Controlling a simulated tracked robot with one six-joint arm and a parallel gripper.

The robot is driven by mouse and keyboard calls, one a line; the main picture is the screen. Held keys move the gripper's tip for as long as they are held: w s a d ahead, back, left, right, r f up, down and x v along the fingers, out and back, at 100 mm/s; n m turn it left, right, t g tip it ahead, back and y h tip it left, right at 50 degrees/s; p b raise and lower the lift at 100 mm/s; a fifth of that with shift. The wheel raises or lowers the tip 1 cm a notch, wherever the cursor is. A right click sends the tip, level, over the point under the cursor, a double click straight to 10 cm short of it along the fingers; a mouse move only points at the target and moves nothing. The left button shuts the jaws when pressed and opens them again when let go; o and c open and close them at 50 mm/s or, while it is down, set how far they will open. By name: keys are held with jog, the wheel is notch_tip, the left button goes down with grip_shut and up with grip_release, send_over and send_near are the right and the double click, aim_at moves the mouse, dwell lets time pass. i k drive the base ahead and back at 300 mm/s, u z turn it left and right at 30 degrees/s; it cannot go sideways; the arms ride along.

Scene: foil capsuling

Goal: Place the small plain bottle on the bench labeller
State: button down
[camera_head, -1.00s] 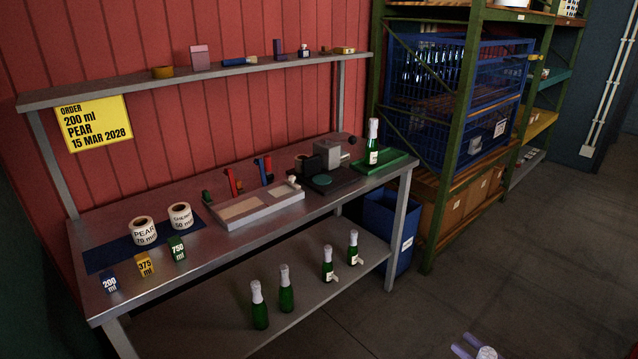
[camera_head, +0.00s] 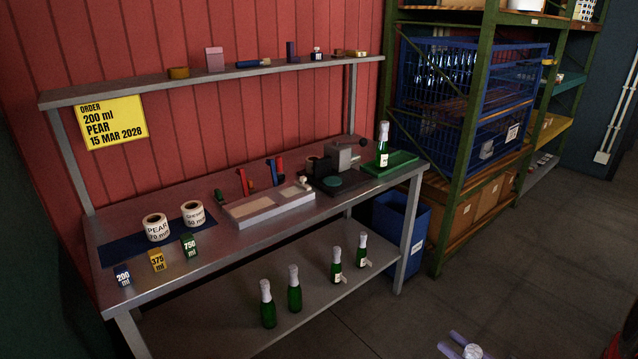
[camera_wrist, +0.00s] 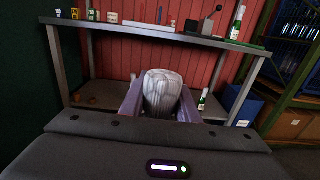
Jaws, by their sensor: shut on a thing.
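My gripper (camera_head: 466,348) is at the bottom edge of the head view, well in front of the bench. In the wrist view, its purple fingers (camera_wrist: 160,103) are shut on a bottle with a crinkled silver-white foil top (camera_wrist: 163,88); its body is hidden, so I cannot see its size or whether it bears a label. The foil top also shows in the head view (camera_head: 473,352). The bench labeller (camera_head: 337,172), with a dark base, grey block and round green pad, stands at the bench's right end. No bottle is visible on it.
A labelled bottle (camera_head: 383,145) stands on a green tray (camera_head: 404,158) right of the labeller. Two plain bottles (camera_head: 268,308) and two labelled ones (camera_head: 336,266) stand on the lower shelf (camera_head: 215,325). A blue bin (camera_head: 408,225) is beside the bench. Floor in front is open.

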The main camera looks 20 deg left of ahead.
aim_at(332, 181)
jog(key=z, duration=1.4)
jog(key=i, duration=0.1)
jog(key=u, duration=2.75)
jog(key=i, duration=0.95)
jog(key=z, duration=0.15)
jog(key=k, duration=0.6)
jog(key=z, duration=0.05)
